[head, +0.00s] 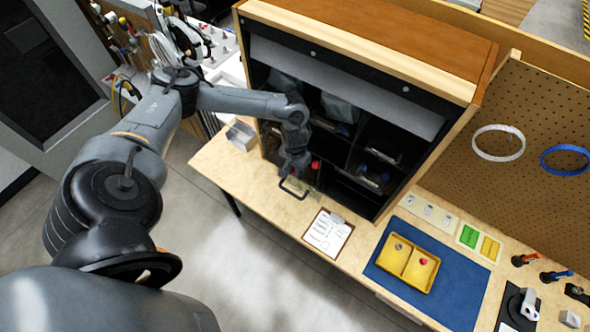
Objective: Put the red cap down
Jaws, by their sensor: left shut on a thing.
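My left arm reaches from the left to the front of the open-fronted cabinet. My left gripper (297,172) is at its lower left compartments, just above the wooden bench, and is shut. A small red cap (315,165) shows right at the gripper's right side. The fingertips are small and dark here, so the exact grip on the cap is hard to see. A thin black loop (292,188) shows just below the gripper. My right gripper is not in view.
The cabinet (350,40) has several dark compartments, some with clear bags or bins. A clipboard (328,233) lies on the bench. A yellow tray (381,263) with small round parts sits on a blue mat (455,297). Bare wood (225,162) shows left of the gripper.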

